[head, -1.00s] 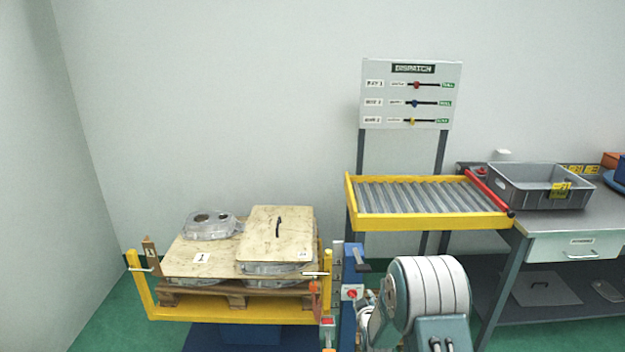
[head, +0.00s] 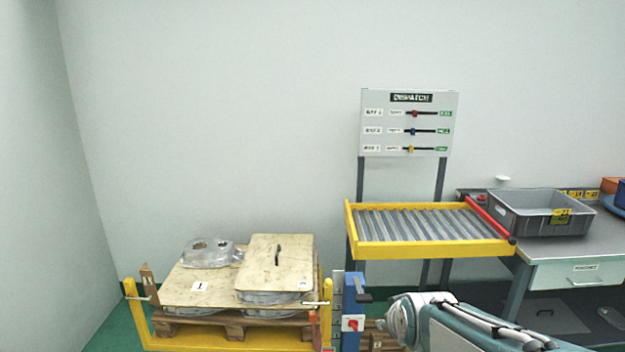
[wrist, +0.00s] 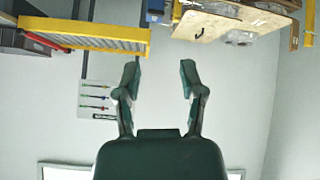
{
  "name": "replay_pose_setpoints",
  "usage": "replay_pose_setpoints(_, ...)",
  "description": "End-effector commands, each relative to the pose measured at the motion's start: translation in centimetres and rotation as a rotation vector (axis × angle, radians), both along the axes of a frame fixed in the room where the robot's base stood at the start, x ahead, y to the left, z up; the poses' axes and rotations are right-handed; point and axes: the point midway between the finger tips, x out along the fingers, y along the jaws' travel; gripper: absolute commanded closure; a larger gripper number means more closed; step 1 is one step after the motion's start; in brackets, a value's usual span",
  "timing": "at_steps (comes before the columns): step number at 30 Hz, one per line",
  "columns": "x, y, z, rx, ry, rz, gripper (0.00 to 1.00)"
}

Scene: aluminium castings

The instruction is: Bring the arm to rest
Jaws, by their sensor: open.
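My gripper (wrist: 160,78) shows in the wrist view with its two dark green fingers spread apart and nothing between them. That view is upside down, with the pallet and the roller rack along its top edge. In the head view my arm (head: 470,325) reaches in from the bottom right corner, and its fingers are not seen there. The arm lies low in front of the bench, to the right of the pallet. No casting touches the gripper.
A pallet (head: 235,330) in a yellow frame carries plywood sheets and silvery castings (head: 207,253). A yellow-edged roller rack (head: 430,249) stands below the dispatch board (head: 410,122). A grey crate (head: 540,213) sits on the workbench (head: 575,249). The wall above the pallet is clear.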

Motion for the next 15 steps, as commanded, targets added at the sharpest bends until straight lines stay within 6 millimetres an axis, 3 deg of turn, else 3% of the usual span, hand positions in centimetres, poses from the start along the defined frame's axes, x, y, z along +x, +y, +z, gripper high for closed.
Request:
replay_pose_setpoints(6,-8.0,-0.1,2.4,0.050,0.098,-0.059,0.49)
replay_pose_setpoints(15,-18.3,-0.2,2.8,0.106,0.238,-0.145,0.49)
